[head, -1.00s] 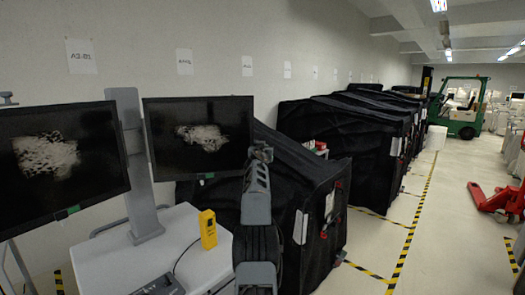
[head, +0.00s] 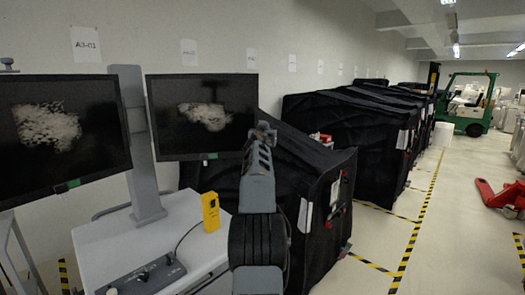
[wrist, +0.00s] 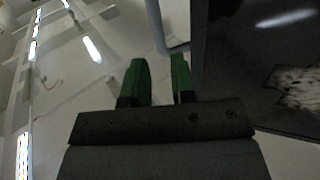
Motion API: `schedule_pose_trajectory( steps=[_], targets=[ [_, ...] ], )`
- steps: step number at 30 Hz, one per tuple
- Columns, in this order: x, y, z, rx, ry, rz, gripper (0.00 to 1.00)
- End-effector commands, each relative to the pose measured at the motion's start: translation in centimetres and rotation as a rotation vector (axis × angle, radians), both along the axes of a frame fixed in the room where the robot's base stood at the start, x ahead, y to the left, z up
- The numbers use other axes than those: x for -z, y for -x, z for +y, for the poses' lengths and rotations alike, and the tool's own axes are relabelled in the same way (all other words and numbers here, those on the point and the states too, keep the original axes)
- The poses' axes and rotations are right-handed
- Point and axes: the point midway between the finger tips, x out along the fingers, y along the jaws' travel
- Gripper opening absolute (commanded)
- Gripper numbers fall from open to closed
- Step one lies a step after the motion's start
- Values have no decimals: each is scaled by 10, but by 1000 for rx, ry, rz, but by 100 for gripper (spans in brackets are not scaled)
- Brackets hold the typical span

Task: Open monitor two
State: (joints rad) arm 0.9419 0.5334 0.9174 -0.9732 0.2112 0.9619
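Two dark monitors stand side by side on one grey post. The left monitor (head: 66,135) and the right monitor (head: 201,117) each show a pale mottled patch and have a small green tab at the lower edge. I cannot tell by a label which is monitor two. My gripper (wrist: 160,80) has two green fingers, apart with nothing between them. In the head view my arm reaches up at the right monitor's right edge, and the fingers cannot be made out there. In the wrist view a dark screen (wrist: 262,65) with a pale patch is right of the fingers, apart from them.
A white cart (head: 150,240) under the monitors carries a yellow device (head: 210,211) and a control box (head: 148,275). Black covered carts (head: 345,135) line the wall. A red pallet jack (head: 500,197) and green forklift (head: 466,105) stand right. The taped aisle is mostly clear.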

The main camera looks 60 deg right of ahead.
Motion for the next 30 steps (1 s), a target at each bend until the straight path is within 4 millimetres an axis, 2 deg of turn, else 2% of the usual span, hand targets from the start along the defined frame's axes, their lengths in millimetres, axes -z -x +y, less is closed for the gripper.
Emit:
schedule_pose_trajectory(
  steps=[1, 6, 12, 18, 26, 30],
  targets=[
    [6, 4, 10, -1, 2, -2, 24],
    [5, 16, 35, -1, 0, -1, 24],
    [2, 26, 54, -1, 0, -2, 24],
    [1, 30, 62, -1, -1, -2, 24],
    [0, 30, 63, -1, 0, -1, 24],
    [2, 26, 68, -8, -10, 5, 13]
  ],
)
